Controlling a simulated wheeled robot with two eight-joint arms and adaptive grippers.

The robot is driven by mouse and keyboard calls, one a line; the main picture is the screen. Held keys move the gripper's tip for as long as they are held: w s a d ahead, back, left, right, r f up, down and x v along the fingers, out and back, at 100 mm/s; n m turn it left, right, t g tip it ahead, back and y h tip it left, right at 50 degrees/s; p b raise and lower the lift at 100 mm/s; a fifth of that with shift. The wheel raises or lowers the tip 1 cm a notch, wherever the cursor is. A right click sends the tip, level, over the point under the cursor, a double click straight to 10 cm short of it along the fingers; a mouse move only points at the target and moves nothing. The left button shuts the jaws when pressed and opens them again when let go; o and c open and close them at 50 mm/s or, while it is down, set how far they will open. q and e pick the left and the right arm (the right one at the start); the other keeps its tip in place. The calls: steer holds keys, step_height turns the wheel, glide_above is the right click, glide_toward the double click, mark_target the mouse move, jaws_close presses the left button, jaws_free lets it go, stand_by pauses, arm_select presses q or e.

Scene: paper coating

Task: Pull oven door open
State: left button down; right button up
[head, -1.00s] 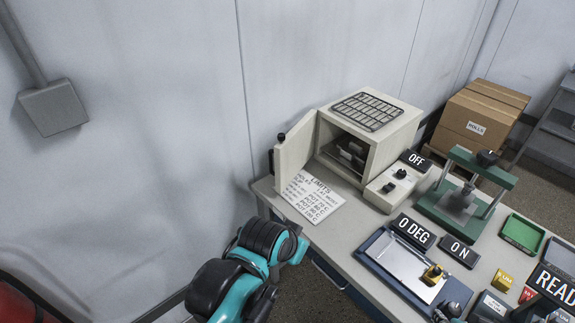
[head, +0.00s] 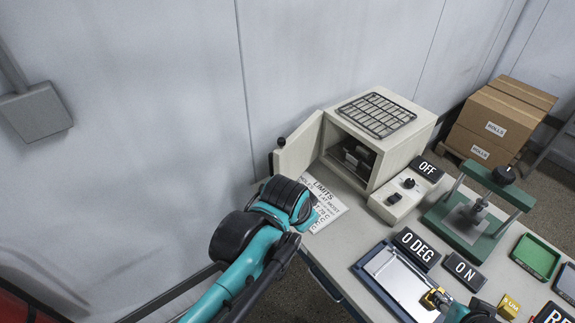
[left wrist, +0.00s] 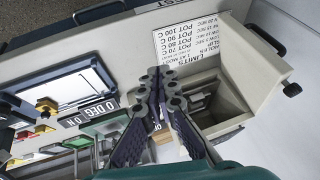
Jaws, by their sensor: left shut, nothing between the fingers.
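The beige oven (head: 408,148) stands at the back left of the bench with a dark interior and a wire rack on top. Its door (head: 300,146) stands wide open, swung out to the left, with a black knob (head: 281,142) at its edge. The door also shows at the right of the left wrist view (left wrist: 262,50). My left gripper (left wrist: 160,78) is shut and empty, in front of the oven opening in that view and apart from the door. In the head view my left arm hides its fingers. My right gripper is not clearly seen.
A limits sheet (head: 325,208) lies before the oven. An OFF control box (head: 397,200), a green press (head: 470,215), a coating plate (head: 400,285) and a green tray (head: 537,256) fill the bench to the right. Cartons (head: 490,125) stand behind. The wall is close on the left.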

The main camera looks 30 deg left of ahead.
mark_target(293, 156)
arm_select(q)
steer(key=w+a+r+m+g+y+p, duration=0.1)
steer(key=w+a+r+m+g+p, duration=0.2)
steer(key=w+m, duration=0.45)
steer(key=w+a+r+m+g+y+p, duration=0.1)
steer(key=w+a+r+m+g+p, duration=0.15)
steer(key=w+a+m+p, duration=0.4)
steer(key=shift+m, duration=0.3)
steer(key=a+f+b, duration=0.1)
steer(key=f, duration=0.2)
steer(key=w+a+f+b, duration=0.1)
steer(key=a+f, duration=0.1)
steer(key=f, duration=0.2)
steer(key=w+a+f+b, duration=0.1)
steer(key=a+f, duration=0.1)
steer(key=f, duration=0.1)
steer(key=shift+w+f, duration=0.15)
steer(key=shift+f, duration=0.15)
